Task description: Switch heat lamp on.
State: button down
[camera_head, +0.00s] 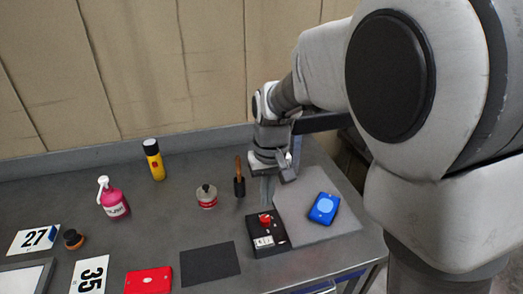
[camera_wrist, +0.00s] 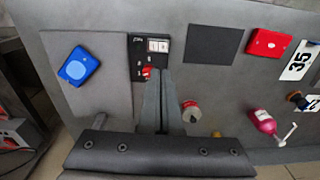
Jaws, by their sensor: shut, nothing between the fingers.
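A black control box (camera_head: 280,243) with a red knob (camera_head: 265,219) and a white switch panel (camera_head: 264,241) sits at the table's front right. In the wrist view the box (camera_wrist: 137,44) shows its white switch panel (camera_wrist: 158,45) and red knob (camera_wrist: 147,72). My gripper (camera_head: 265,199) is shut and empty, pointing down just behind the box. In the wrist view its fingertips (camera_wrist: 158,72) lie beside the red knob; I cannot tell whether they touch it. No lamp that I can identify shows, and the switch position is too small to read.
A grey mat (camera_head: 302,228) with a blue device (camera_head: 324,208) lies right of the box. A hammer (camera_head: 239,180) and a red-and-silver canister (camera_head: 206,197) stand left of my gripper. A black mat (camera_head: 210,264) and red case (camera_head: 148,281) lie at front left.

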aim_at(260, 242)
jog(key=shift+w+a+f, duration=0.25)
jog(key=shift+a+f, duration=0.15)
jog(key=shift+f, duration=0.15)
jog(key=shift+w+a+f, duration=0.25)
jog(key=shift+a+f, duration=0.15)
jog(key=shift+f, duration=0.15)
notch_tip(260, 242, down, 14)
jog(key=shift+r, duration=0.1)
